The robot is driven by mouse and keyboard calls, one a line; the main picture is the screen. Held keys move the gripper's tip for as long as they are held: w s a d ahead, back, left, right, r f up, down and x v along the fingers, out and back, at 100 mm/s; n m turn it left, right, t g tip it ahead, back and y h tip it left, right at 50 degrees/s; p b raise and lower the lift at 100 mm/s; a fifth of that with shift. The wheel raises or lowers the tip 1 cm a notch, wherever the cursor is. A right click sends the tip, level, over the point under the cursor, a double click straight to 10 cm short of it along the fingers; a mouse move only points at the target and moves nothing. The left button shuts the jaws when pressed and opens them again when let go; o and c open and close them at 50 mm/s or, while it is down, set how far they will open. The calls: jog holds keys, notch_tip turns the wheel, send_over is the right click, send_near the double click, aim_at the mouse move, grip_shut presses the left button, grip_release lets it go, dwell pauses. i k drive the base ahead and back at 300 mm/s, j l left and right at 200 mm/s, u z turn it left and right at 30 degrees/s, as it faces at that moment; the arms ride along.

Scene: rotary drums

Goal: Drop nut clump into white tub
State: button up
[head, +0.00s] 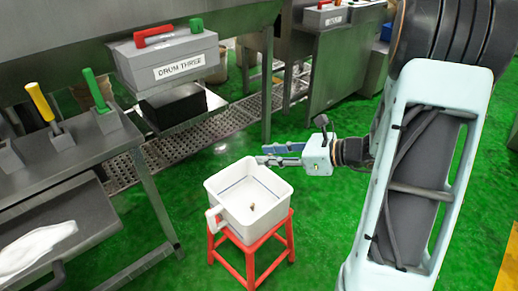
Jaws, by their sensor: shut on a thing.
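The white tub (235,218) is square and open at the top, with a handle at its front left. It stands upright on a red stool (252,264). A small brown clump (252,206) shows inside the tub, on its floor toward the near side; I cannot tell if it is the nut clump. My gripper (264,158) reaches in from the right, its fingertips near the tub's far rim and seemingly above it. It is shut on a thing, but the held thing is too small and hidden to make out.
A grey steel bench (70,150) with yellow and green levers is at the left. A grey box marked DRUM THREE (165,60) with red and green handles stands behind. A metal grating (205,130) lies beyond the tub. The green floor (325,240) right of the stool is clear.

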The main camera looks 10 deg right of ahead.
aim_at(241, 199)
jog(key=i+l, duration=0.35)
jog(key=l, duration=0.15)
jog(key=i+l, duration=0.4)
jog(key=l, duration=0.15)
